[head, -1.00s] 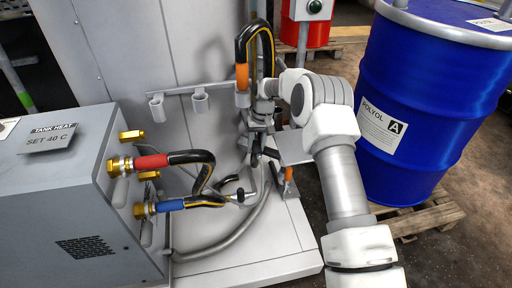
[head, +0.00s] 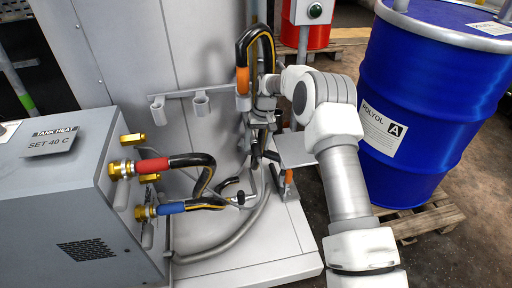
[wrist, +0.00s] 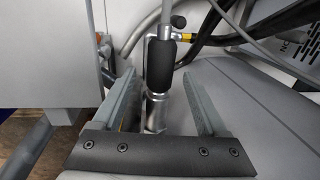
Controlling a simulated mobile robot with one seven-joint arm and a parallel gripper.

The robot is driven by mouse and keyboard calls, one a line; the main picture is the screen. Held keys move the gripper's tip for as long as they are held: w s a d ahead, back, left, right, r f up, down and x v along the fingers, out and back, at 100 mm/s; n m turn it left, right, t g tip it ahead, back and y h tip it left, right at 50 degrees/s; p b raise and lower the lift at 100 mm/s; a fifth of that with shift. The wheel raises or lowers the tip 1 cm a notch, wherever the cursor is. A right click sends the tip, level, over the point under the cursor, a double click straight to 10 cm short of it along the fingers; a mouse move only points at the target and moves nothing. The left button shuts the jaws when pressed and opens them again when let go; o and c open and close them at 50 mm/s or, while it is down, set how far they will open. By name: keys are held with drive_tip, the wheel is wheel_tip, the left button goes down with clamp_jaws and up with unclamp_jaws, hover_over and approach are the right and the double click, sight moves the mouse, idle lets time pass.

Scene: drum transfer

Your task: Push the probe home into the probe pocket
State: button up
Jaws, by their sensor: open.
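In the wrist view, a probe with a black grip (wrist: 161,66) and a silver metal body stands upright between the two grey fingers of my gripper (wrist: 160,77). The fingers are open, with a gap on each side of the probe. A silver metal sleeve (wrist: 155,112) shows below the grip, partly behind the gripper's dark front bar; I cannot tell whether it is probe or pocket. In the head view my gripper (head: 258,118) is at the panel, left of my wrist. The probe's lower end and the pocket's mouth cannot be made out.
A grey heater cabinet (head: 60,200) stands at left, with red- and blue-collared hoses (head: 205,170) reaching toward the middle. An orange-collared hose (head: 243,75) hangs in a holder on the rail (head: 180,94). A blue drum (head: 430,100) on a pallet stands at right.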

wheel_tip(320, 180, up, 15)
drive_tip(key=d+p, duration=0.2)
drive_tip(key=p, duration=0.2)
drive_tip(key=shift+w, duration=0.25)
drive_tip(key=s+d+r+t+p, duration=0.1)
drive_tip(key=s+d+r+p, duration=0.15)
drive_tip(key=s+r, duration=0.45)
drive_tip(key=s+d+r+t+h+p, duration=0.1)
drive_tip(key=s+r+p, duration=0.25)
drive_tip(key=r, duration=0.85)
drive_tip(key=s+d+r+t+p, duration=0.1)
drive_tip(key=s+d+r+p, duration=0.15)
drive_tip(key=s+r, duration=0.45)
drive_tip(key=s+d+r+m+t+p, duration=0.1)
drive_tip(key=s+r+p, duration=0.4)
drive_tip(key=s, duration=0.6)
drive_tip(key=s+d+r+m+t+p, duration=0.1)
drive_tip(key=s+r+p, duration=0.4)
drive_tip(key=s, duration=0.7)
drive_tip(key=d+r+t, duration=0.1)
drive_tip(key=d, duration=0.1)
drive_tip(key=shift+d+h, duration=0.3)
drive_tip(key=shift+d, duration=0.05)
drive_tip(key=shift+a, duration=0.1)
